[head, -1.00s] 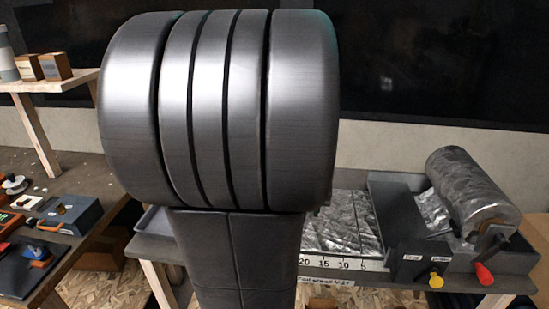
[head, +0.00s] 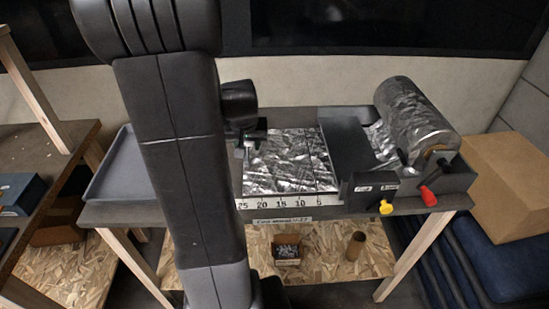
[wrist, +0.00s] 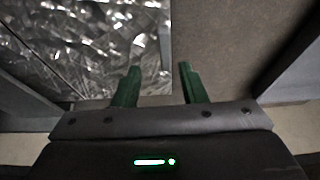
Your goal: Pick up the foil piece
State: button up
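The foil piece (head: 282,163) is a crinkled silver sheet lying flat on the bench behind the ruler strip (head: 285,204). It also fills the upper left of the wrist view (wrist: 85,45). My gripper (head: 248,143) is at the foil's left end in the head view, partly hidden by my own arm. In the wrist view its two green fingers (wrist: 158,86) stand apart with nothing visibly held between them. The left fingertip overlaps the foil's edge in that view. I cannot tell whether it touches the foil.
A foil roll (head: 415,115) sits in a dark dispenser (head: 345,145) with yellow (head: 386,207) and red (head: 428,196) handles at right. A grey tray (head: 118,165) lies left on the bench. A cardboard box (head: 510,185) stands beyond the right end.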

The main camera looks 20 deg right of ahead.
jog(key=shift+a+x, duration=0.2)
jog(key=shift+x, duration=1.05)
jog(key=shift+a+x, duration=0.15)
jog(key=shift+x, duration=1.05)
grip_shut()
